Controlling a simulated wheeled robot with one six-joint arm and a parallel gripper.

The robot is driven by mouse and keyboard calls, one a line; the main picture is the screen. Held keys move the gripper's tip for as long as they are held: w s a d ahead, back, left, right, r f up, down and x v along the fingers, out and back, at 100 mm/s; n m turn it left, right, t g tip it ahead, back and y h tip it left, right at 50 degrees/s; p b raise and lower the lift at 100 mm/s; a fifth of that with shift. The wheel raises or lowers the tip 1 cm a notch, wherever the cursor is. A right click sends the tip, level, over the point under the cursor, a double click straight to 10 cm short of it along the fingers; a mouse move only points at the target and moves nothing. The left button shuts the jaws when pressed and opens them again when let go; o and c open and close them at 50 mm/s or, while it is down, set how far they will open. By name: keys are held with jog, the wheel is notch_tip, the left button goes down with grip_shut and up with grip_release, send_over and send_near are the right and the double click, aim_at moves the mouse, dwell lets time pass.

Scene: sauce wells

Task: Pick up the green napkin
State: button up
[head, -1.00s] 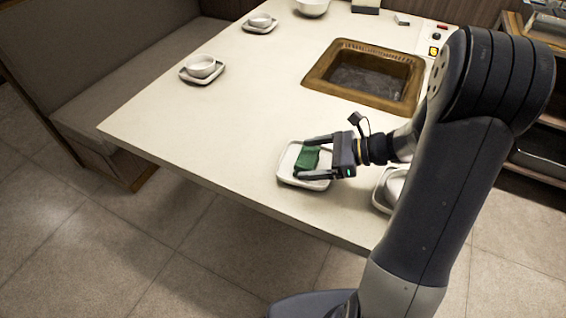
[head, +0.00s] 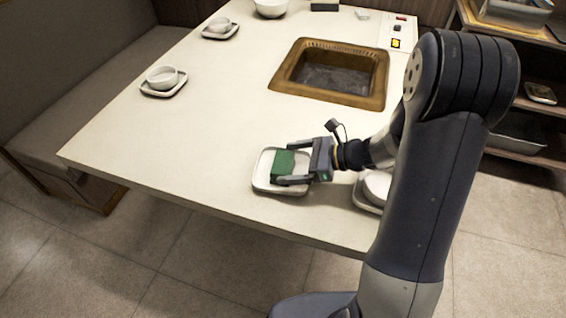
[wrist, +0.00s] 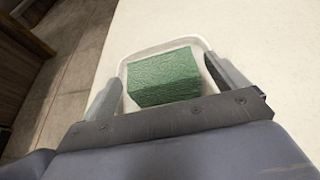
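The green napkin (head: 284,163) is a thick folded block lying on a small white square dish (head: 262,184) near the table's front edge. It also shows in the wrist view (wrist: 163,77), with the dish rim (wrist: 165,44) beyond it. My gripper (head: 281,165) is open, with one finger on each side of the napkin. In the wrist view, the left finger (wrist: 107,98) and right finger (wrist: 226,72) stand apart from the napkin's sides, with small gaps.
A sunken brown-framed well (head: 335,75) lies behind my gripper. Another white dish (head: 365,195) is partly hidden by my arm at the right. A cup on a saucer (head: 163,78) stands at the left, with more crockery at the back. The table's middle left is clear.

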jog(key=c, duration=0.8)
jog(key=shift+r, duration=0.1)
notch_tip(320, 180, up, 10)
jog(key=p, duration=0.2)
